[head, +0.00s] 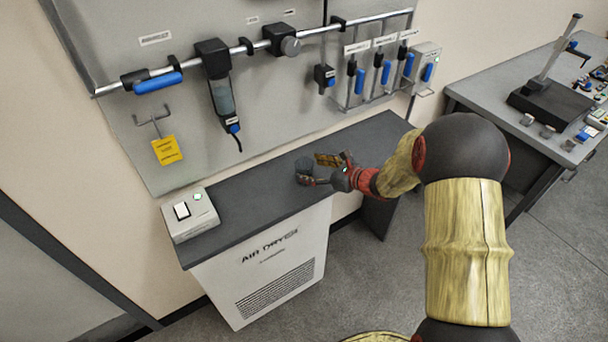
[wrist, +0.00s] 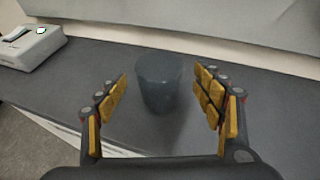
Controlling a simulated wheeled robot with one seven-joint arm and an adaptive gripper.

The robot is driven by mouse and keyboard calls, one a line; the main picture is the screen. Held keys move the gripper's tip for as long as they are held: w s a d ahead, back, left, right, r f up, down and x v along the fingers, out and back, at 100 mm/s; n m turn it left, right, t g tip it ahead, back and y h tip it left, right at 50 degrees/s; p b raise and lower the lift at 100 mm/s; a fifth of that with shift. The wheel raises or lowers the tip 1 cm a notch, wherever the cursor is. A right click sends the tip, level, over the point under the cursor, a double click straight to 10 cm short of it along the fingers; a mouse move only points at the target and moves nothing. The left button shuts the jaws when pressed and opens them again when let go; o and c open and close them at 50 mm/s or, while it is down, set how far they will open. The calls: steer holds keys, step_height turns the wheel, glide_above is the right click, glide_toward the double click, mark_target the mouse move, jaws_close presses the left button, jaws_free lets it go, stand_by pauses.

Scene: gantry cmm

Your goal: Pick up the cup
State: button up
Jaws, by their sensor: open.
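A dark blue-grey cup (wrist: 159,82) stands upright on the dark counter top in the wrist view. It also shows in the head view (head: 304,165), small and partly covered by my gripper. My gripper (wrist: 164,92) is open, with one yellow-padded finger on each side of the cup. Gaps show between the fingers and the cup, so it is not held. In the head view my gripper (head: 322,170) reaches in from the right, low over the counter.
The counter (head: 255,194) is mostly bare. A light grey box (head: 190,214) with a green light sits at its left end. A wall panel with a rail (head: 190,66) and hanging tools rises behind. A separate workbench (head: 490,93) stands at right.

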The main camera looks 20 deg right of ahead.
mark_target(298, 165)
steer(key=b+x, duration=0.1)
steer(key=x, duration=0.3)
steer(key=shift+r, duration=0.1)
steer(key=shift+c, duration=1.3)
steer(key=c, duration=1)
